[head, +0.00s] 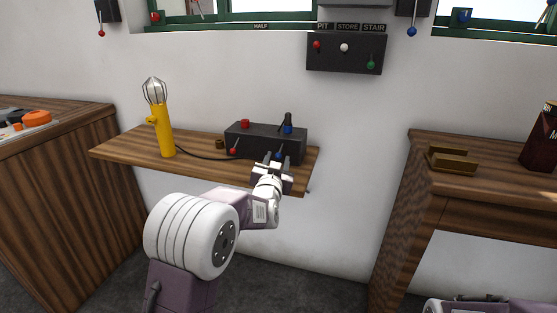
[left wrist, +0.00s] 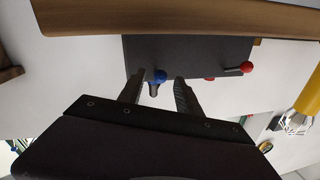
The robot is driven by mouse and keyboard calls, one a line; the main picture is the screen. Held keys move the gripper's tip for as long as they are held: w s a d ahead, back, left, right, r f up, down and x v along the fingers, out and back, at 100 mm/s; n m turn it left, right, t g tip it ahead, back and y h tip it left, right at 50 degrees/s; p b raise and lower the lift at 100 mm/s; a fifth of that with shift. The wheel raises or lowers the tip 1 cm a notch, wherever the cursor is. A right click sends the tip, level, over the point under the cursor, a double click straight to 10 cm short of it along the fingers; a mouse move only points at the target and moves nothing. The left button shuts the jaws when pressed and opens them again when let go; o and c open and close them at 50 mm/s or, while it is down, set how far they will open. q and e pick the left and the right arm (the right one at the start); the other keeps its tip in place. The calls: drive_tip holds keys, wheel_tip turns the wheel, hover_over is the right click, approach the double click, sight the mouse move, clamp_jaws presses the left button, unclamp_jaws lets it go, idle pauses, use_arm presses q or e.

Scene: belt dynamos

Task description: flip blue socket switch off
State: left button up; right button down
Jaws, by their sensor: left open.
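The black socket box (head: 252,142) stands on the wooden shelf. A blue-balled switch lever (head: 279,154) is on its front at the right, and a red-balled lever (head: 233,151) is at the left. My left gripper (head: 276,163) is open right in front of the blue lever. In the left wrist view, the blue ball (left wrist: 160,76) shows between the tips of my left gripper (left wrist: 161,82), nearer one finger. I cannot tell whether they touch or which way the blue lever is set. A dark plug with a blue base (head: 288,124) stands on the box top. My right gripper is out of view.
A yellow caged lamp (head: 165,133) stands on the shelf (head: 125,150), its cable running to the box. A red socket (head: 245,124) is on the box top. A wall panel (head: 345,66) with several levers hangs above. A wooden bench (head: 470,185) is at right.

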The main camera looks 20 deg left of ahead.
sight(279, 157)
use_arm(q)
drive_tip(key=shift+w+a, duration=0.2)
drive_tip(key=shift+w, duration=1.4)
clamp_jaws()
drive_tip(key=f+t+b, duration=0.1)
drive_tip(key=b, duration=0.5)
drive_tip(key=shift+w+f+t, duration=0.1)
drive_tip(key=shift+f+t, duration=0.15)
drive_tip(key=shift+t, duration=0.15)
drive_tip(key=shift+r+b, duration=0.15)
drive_tip(key=shift+b, duration=0.25)
drive_tip(key=shift+r, duration=0.2)
unclamp_jaws()
